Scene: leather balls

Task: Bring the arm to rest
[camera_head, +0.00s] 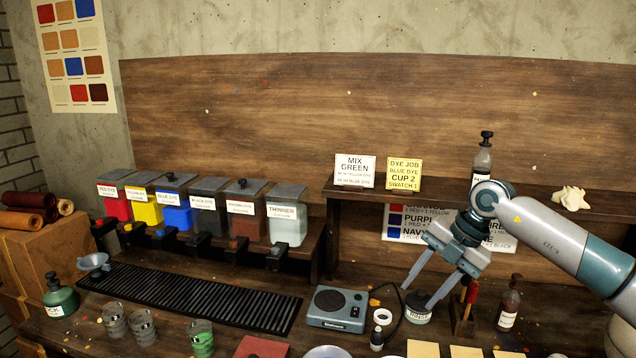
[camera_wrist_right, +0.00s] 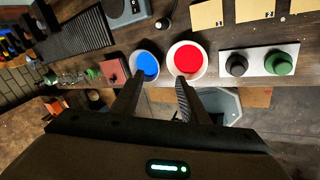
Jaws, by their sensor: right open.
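My right arm (camera_head: 565,235) comes in from the right in the head view and reaches over the workbench. My right gripper (camera_head: 418,297) points down with its two fingers spread apart and nothing between them. In the head view its fingertips overlap a small dark labelled jar (camera_head: 417,312); I cannot tell how far above or in front of it they are. In the right wrist view the open fingers (camera_wrist_right: 158,88) show in front of a bowl of blue (camera_wrist_right: 146,66) and a bowl of red (camera_wrist_right: 187,60). My left gripper is not in view.
Dye dispensers (camera_head: 208,212) stand at the back left behind a black ribbed mat (camera_head: 190,297). A blue-grey scale (camera_head: 338,308) is left of the gripper. A brown bottle (camera_head: 508,305) stands close to its right. A shelf (camera_head: 400,196) holding sign cards and a bottle (camera_head: 482,160) is behind.

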